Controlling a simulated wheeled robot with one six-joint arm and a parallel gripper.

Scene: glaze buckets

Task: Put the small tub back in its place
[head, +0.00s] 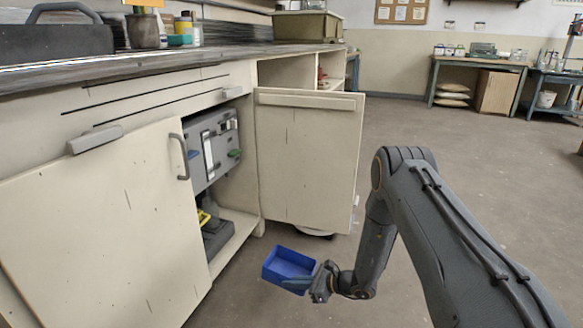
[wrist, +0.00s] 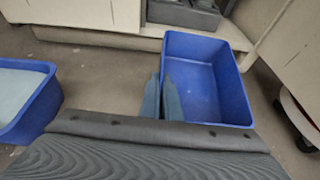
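The small tub (head: 289,266) is a blue, open-topped rectangular box, in front of the open cupboard in the head view. In the wrist view the tub (wrist: 207,85) looks empty. My gripper (head: 316,281) is at its right side in the head view. In the wrist view my fingers (wrist: 162,95) are close together on its left wall, one on each side, and look shut on it. The tub appears slightly tilted; its height above the floor is hard to tell. Another blue tub (wrist: 28,100) with pale blue contents stands at the left of the wrist view.
Two cupboard doors stand open, the left door (head: 110,225) and the right door (head: 306,160). Inside are a grey panelled unit (head: 212,148) and a yellow item (head: 204,218). A wheeled object (wrist: 297,118) stands at the right. The floor (head: 450,140) behind is clear.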

